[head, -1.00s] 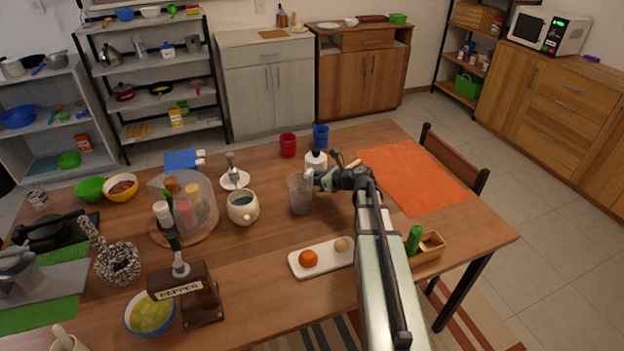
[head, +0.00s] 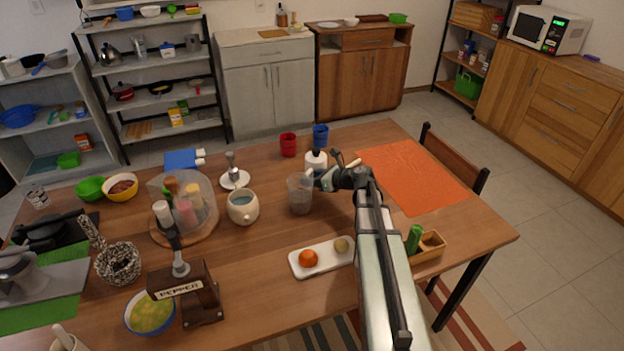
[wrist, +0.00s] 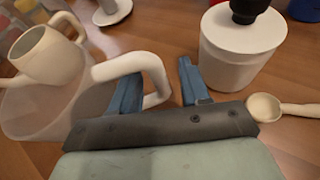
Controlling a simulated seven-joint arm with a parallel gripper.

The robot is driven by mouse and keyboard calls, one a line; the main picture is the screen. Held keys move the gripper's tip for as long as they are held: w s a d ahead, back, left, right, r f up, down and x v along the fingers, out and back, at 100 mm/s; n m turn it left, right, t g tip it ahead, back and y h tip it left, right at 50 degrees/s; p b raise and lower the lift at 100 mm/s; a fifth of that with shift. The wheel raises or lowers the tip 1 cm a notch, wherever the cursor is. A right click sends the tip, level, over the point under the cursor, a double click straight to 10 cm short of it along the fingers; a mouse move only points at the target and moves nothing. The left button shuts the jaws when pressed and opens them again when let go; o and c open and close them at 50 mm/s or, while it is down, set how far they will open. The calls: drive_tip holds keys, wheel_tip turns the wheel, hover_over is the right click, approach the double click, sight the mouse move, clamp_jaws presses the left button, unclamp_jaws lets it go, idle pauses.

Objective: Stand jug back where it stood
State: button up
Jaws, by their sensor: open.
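The jug (head: 300,197) is a clear, see-through vessel with a white handle. It stands upright on the wooden table, right of the cream mug (head: 243,207). My gripper (head: 325,180) is at the handle side of the jug. In the wrist view the jug (wrist: 35,108) is at the left, and its white handle (wrist: 155,72) passes between the spread blue fingers of my gripper (wrist: 158,90). The left finger overlaps the handle loop; I cannot tell whether it touches. The right finger is clear of the handle. The jug's base is out of the wrist view.
A white canister with a dark top (wrist: 240,50) stands close by the right finger. A wooden spoon (wrist: 285,108) lies to its right. The white tray (head: 298,268) with an orange is in front. The orange mat (head: 415,175) is bare.

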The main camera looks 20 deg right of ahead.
drive_tip(key=v, duration=1.2)
drive_tip(key=shift+f, duration=0.1)
